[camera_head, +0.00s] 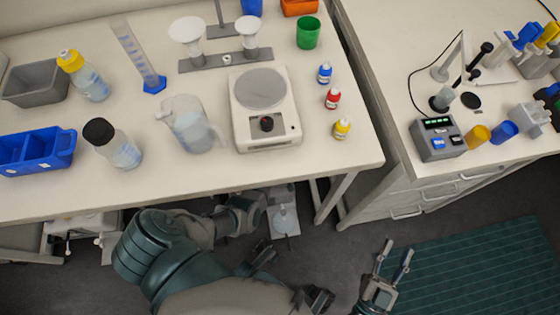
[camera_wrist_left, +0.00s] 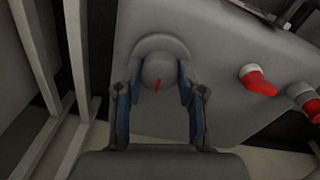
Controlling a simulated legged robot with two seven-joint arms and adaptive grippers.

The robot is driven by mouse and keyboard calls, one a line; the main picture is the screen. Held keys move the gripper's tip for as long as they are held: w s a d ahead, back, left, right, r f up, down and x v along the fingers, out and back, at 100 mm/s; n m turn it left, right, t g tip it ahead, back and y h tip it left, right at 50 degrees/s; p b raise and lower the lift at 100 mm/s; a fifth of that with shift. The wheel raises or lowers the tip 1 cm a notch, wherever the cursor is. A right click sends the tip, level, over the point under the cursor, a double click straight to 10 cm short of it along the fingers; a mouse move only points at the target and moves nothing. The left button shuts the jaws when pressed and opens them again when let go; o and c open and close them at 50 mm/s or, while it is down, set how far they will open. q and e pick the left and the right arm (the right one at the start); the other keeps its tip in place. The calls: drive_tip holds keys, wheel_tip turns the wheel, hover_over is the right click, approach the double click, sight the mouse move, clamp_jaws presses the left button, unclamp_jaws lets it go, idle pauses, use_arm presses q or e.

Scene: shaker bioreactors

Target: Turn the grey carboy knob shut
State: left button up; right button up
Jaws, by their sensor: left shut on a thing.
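My left gripper (camera_wrist_left: 158,82) is shut on the knob, one blue-padded finger on each side. In the head view my left arm reaches under the front edge of the bench, and the knob cannot be made out there. My right gripper (camera_head: 395,258) is open and empty, low in the head view, above the floor and away from the bench.
Two red fittings, one (camera_wrist_left: 257,80) nearer the knob, stick out to its right. Pale frame bars (camera_wrist_left: 75,50) stand left of it. The bench (camera_head: 200,185) above carries a scale (camera_head: 265,130), a jug (camera_head: 190,125) and bottles. A green mat (camera_head: 480,270) lies right of my right gripper.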

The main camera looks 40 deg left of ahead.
use_arm(q)
drive_tip(key=shift+a+m, duration=0.15)
drive_tip(key=shift+m, duration=0.45)
drive_tip(key=o, duration=1.1)
drive_tip(key=shift+f, duration=0.1)
drive_tip(key=shift+o, duration=0.2)
wheel_tip(320, 180, up, 12)
drive_tip(key=shift+a, duration=0.15)
